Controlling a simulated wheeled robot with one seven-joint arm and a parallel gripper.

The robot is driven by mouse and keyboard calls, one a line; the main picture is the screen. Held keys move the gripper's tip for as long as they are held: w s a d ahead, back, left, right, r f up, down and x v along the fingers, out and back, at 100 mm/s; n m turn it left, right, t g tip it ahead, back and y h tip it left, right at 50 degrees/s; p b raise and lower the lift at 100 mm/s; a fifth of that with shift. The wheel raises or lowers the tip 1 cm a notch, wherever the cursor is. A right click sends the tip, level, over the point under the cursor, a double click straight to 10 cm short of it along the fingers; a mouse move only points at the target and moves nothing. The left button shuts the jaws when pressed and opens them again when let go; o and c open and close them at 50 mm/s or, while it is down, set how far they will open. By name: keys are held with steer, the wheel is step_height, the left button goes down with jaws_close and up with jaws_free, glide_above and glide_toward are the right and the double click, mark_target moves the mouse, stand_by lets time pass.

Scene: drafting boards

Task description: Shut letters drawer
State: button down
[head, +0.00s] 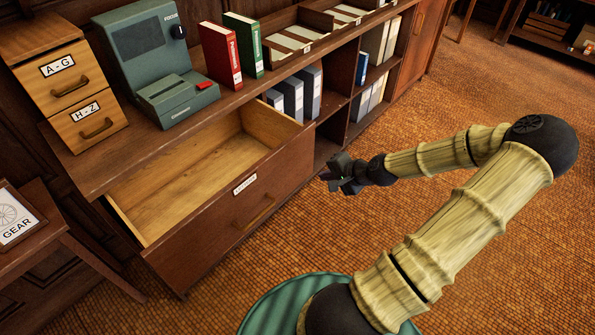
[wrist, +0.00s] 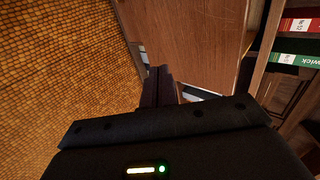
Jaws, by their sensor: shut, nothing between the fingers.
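The letters drawer (head: 276,187) is a wide wooden drawer with a white label and a bar handle. It is pulled well out of the long cabinet, and its bare interior shows empty. My gripper (head: 334,176) is shut and empty, just to the right of the drawer front's right end in the head view. A gap shows between them there. In the wrist view the closed fingers (wrist: 160,76) point toward a brown wooden panel (wrist: 190,40), which seems to be the drawer front. I cannot tell the exact distance.
The cabinet top holds a green machine (head: 150,60), a red binder (head: 221,56), a green binder (head: 243,45) and a small two-drawer box (head: 68,80). A side table (head: 40,255) stands left of the drawer. Open tiled floor (head: 480,90) lies to the right.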

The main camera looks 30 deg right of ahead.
steer(key=b, duration=0.1)
glide_toward(291, 172)
step_height(291, 172, down, 3)
steer(key=w, duration=0.1)
steer(key=w+a, duration=0.1)
steer(key=w, duration=0.1)
steer(key=shift+a+f, duration=0.15)
steer(key=shift+f, duration=0.25)
steer(key=shift+w+a, duration=0.15)
steer(key=shift+w, duration=0.35)
